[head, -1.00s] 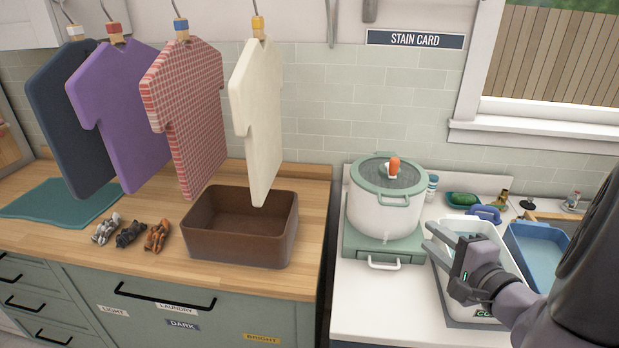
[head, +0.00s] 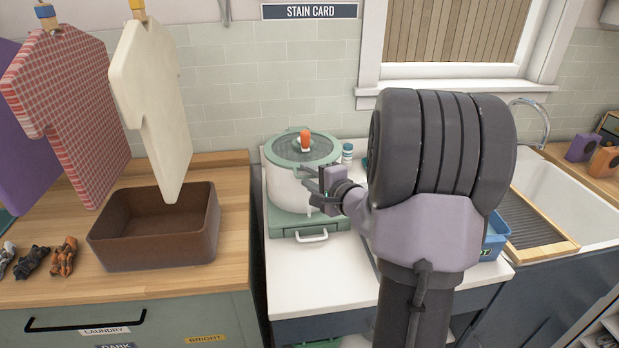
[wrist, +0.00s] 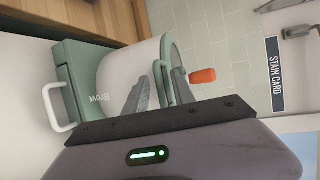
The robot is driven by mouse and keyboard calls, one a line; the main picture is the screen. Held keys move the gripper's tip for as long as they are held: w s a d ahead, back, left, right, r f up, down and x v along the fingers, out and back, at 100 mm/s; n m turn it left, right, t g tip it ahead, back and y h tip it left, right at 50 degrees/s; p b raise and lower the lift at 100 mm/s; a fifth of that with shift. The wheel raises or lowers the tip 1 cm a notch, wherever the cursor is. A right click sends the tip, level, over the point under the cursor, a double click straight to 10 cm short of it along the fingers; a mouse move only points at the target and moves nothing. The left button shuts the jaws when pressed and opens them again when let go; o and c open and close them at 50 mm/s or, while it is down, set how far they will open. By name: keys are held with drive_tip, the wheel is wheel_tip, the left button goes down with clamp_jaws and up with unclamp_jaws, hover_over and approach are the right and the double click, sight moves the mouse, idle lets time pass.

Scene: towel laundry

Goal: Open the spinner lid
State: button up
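The white spinner (head: 290,192) stands on a green base (head: 287,221) on the white counter. Its round green-rimmed lid (head: 283,150) is down on top, with an orange knob (head: 305,137) at its centre. The lid's green side handle (wrist: 167,85) shows in the wrist view, where the scene lies sideways. My gripper (head: 310,184) is at the spinner's front right, just below the lid rim. In the wrist view its two fingers (wrist: 148,82) are apart, close to the lid handle. I cannot tell whether they touch it.
A small bottle (head: 347,153) stands behind the spinner. My arm hides much of the counter to the right, where part of a blue tub (head: 496,240) shows. A brown bin (head: 150,232) and a hanging cream shirt (head: 155,110) are to the left.

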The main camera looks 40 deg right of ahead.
clamp_jaws()
idle(1.4)
